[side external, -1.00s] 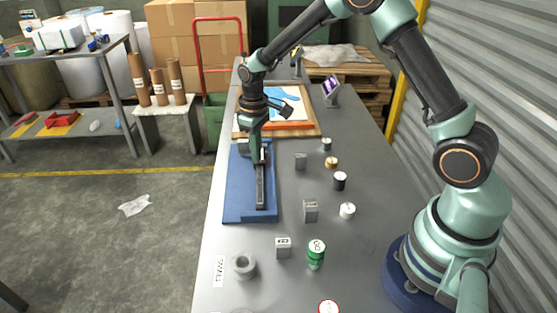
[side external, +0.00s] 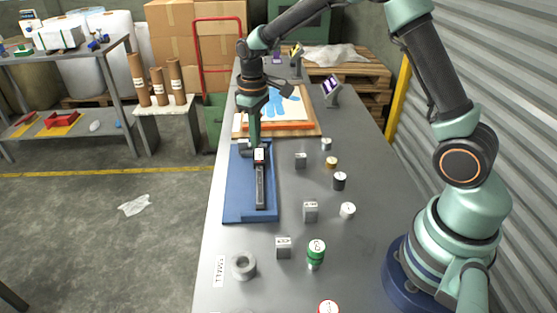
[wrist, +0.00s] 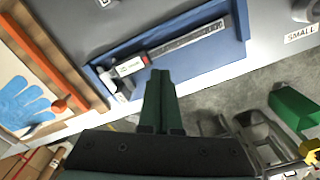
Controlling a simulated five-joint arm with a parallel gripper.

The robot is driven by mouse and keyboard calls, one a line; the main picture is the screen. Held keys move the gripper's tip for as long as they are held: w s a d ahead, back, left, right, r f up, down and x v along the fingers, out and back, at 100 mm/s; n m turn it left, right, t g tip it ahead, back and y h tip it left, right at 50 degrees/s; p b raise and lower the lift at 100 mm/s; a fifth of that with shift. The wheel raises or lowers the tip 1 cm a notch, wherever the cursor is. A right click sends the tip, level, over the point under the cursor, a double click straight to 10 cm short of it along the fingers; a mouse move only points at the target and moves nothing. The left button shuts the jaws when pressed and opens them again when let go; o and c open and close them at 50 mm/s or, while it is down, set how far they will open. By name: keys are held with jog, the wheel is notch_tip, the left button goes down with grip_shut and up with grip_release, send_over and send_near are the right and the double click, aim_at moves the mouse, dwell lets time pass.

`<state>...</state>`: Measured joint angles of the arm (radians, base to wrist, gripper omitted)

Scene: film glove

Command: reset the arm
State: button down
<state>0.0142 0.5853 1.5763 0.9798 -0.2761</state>
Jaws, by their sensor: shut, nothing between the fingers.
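My gripper (side external: 255,143) is above the far end of the blue tray (side external: 232,211) in the side view, its fingers shut and empty. In the wrist view the shut fingers (wrist: 160,75) point toward the tray's edge. A caliper (side external: 261,188) with a long dark bar lies on the blue tray; in the wrist view the caliper (wrist: 185,40) shows its scale and jaws. The fingers appear apart from it, though the exact height is hard to tell.
A wooden frame (side external: 313,132) with a blue glove shape (side external: 268,104) lies beyond the tray. Several small weights and blocks, a green cylinder (side external: 316,255) and a grey ring (side external: 243,266) stand on the bench. A small display (side external: 332,87) stands further back.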

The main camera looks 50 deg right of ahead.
jog(key=s+r+m+t, duration=0.1)
jog(key=s+r+t, duration=0.2)
jog(key=s+r, duration=0.7)
jog(key=s+r+m+t, duration=0.2)
jog(key=s+r, duration=0.2)
jog(key=s, duration=0.4)
jog(key=shift+a+r+t, duration=0.3)
jog(key=shift+a, duration=0.05)
jog(key=shift+s, duration=0.1)
dwell(0.6)
